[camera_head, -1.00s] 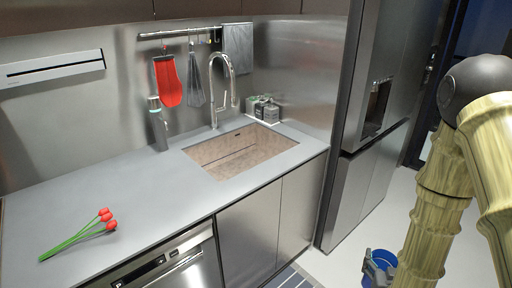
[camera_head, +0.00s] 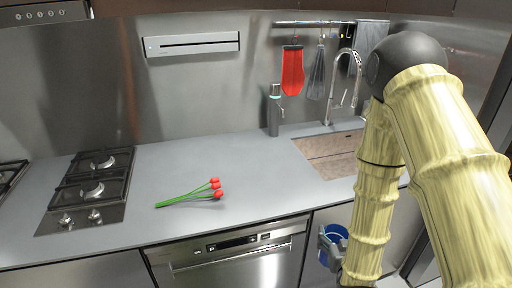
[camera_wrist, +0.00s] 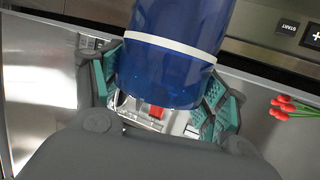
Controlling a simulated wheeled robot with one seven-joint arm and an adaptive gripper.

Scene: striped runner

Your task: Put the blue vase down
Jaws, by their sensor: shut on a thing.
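The blue vase (camera_head: 336,232) is low in the head view, in front of the cabinet fronts and below the counter's front edge. My gripper (camera_head: 327,246) is shut on it, and my arm hides part of the view there. In the wrist view the blue vase (camera_wrist: 178,58) is large, with a white band around it, and tilted in the picture. The fingers of my gripper (camera_wrist: 162,92) lie on both sides of it. The far end of the vase is cut off by the picture's top edge.
A grey counter (camera_head: 250,163) runs along the wall. Red tulips with green stems (camera_head: 195,192) lie on it. A gas hob (camera_head: 92,188) is at the left, a sink (camera_head: 328,152) at the right, and a dark bottle (camera_head: 273,112) near the back. The counter around the tulips is largely clear.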

